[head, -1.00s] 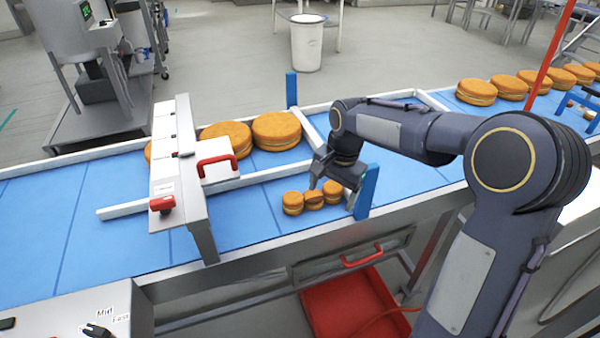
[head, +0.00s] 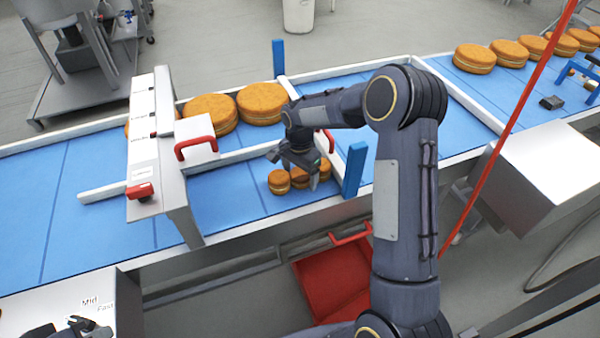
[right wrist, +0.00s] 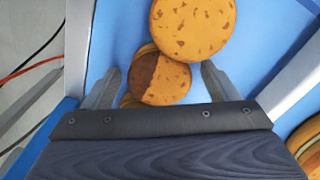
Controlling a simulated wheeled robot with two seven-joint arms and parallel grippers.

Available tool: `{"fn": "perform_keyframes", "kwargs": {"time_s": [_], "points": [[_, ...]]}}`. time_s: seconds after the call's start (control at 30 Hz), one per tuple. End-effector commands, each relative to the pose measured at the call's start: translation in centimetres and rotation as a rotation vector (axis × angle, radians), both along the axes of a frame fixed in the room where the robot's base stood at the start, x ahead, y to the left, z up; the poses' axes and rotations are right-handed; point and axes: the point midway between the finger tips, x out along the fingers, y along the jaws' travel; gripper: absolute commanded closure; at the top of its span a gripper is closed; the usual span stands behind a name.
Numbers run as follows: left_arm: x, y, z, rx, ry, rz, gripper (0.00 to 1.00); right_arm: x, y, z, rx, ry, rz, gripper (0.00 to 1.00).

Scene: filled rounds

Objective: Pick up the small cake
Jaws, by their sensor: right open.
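Small orange-brown filled cakes sit close together on the blue belt, one at the left (head: 278,183), one in the middle (head: 299,179) and one at the right (head: 325,169). My right gripper (head: 294,171) is over them, fingers down, and partly hides them. In the right wrist view its open fingers (right wrist: 160,78) stand on either side of a cake with a dark brown half (right wrist: 162,82). Another cake (right wrist: 195,28) lies just beyond it, and part of one shows below. My left gripper (head: 72,326) is partly in view at the bottom left; its jaws are unclear.
Large cakes (head: 262,103) stand behind a white guide rail. A metal gate with red handles (head: 196,148) spans the belt at the left. A blue post (head: 354,169) stands close right of my right gripper. A red bin (head: 335,280) is below the belt.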

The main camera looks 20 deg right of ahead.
Motion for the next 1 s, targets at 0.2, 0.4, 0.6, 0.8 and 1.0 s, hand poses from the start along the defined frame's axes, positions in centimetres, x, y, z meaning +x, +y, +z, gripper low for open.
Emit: {"fn": "perform_keyframes", "kwargs": {"time_s": [0.2, 0.4, 0.6, 0.8, 1.0], "points": [[0.0, 0.0, 0.0, 0.0, 0.0, 0.0, 1.0, 0.0, 0.0, -0.1, 0.0, -0.001, 0.0, 0.19], [0.0, 0.0, 0.0, 0.0, 0.001, 0.0, 1.0, 0.0, 0.0, -0.1, 0.0, -0.001, 0.0, 0.45], [0.0, 0.0, 0.0, 0.0, 0.001, 0.0, 1.0, 0.0, 0.0, 0.0, 0.0, -0.001, 0.0, 0.54], [0.0, 0.0, 0.3, 0.0, 0.0, 0.0, 1.0, 0.0, 0.0, 0.4, 0.001, -0.002, 0.0, 0.54], [0.0, 0.0, 2.4, 0.0, 0.0, 0.0, 1.0, 0.1, 0.0, 4.0, 0.0, -0.005, -0.001, 0.54]]}}
